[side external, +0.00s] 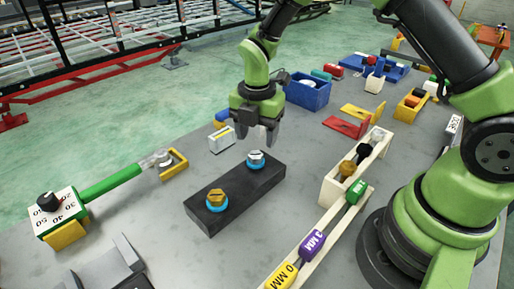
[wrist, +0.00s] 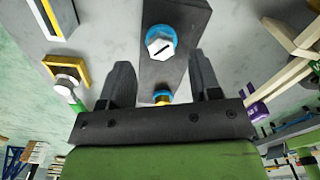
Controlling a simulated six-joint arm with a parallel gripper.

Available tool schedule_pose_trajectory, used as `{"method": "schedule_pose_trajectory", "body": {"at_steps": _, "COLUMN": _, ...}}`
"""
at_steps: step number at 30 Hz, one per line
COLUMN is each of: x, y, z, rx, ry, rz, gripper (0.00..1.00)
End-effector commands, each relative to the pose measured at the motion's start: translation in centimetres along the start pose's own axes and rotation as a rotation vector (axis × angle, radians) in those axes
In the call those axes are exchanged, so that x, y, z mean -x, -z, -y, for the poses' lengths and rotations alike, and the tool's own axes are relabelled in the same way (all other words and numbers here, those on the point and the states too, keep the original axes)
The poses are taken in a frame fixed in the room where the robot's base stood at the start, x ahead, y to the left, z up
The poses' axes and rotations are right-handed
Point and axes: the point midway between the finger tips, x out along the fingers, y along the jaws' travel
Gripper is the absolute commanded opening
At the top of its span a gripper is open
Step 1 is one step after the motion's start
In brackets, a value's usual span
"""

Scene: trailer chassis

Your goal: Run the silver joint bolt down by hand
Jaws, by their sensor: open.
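The silver joint bolt (side external: 256,158) stands upright in a blue ring near the far end of a dark block (side external: 232,207). Its hex head has a dark line across the top and shows in the wrist view (wrist: 160,45). A gold bolt (side external: 216,198) sits in a second blue ring at the block's near end; in the wrist view it is partly hidden behind my gripper. My gripper (side external: 257,138) is above the silver bolt, pointing down, open and empty. In the wrist view its two fingers (wrist: 163,80) are spread wide, with the bolt beyond them, not touched.
A green-handled torque wrench (side external: 110,184) lies left on yellow rests beside a numbered dial block (side external: 60,218). A cream rack (side external: 352,170) with gold, black and silver bolts stands right, near labelled yellow, purple and green pieces. A blue bin (side external: 308,94) and a white-yellow block (side external: 222,139) are behind.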

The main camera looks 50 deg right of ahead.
Motion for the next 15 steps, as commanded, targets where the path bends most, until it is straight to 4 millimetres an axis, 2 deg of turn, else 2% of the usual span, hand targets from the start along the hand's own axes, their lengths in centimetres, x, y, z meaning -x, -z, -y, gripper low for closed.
{"method": "schedule_pose_trajectory", "body": {"at_steps": 1, "x": -1.1, "y": 0.0, "z": 0.1, "rx": 0.000, "ry": 0.005, "rz": -0.002, "gripper": 0.57}}
{"method": "schedule_pose_trajectory", "body": {"at_steps": 6, "x": -3.4, "y": 0.0, "z": 0.0, "rx": -0.001, "ry": 0.002, "rz": -0.001, "gripper": 0.57}}
{"method": "schedule_pose_trajectory", "body": {"at_steps": 15, "x": -4.4, "y": 0.0, "z": 0.0, "rx": -0.002, "ry": -0.002, "rz": -0.001, "gripper": 0.57}}
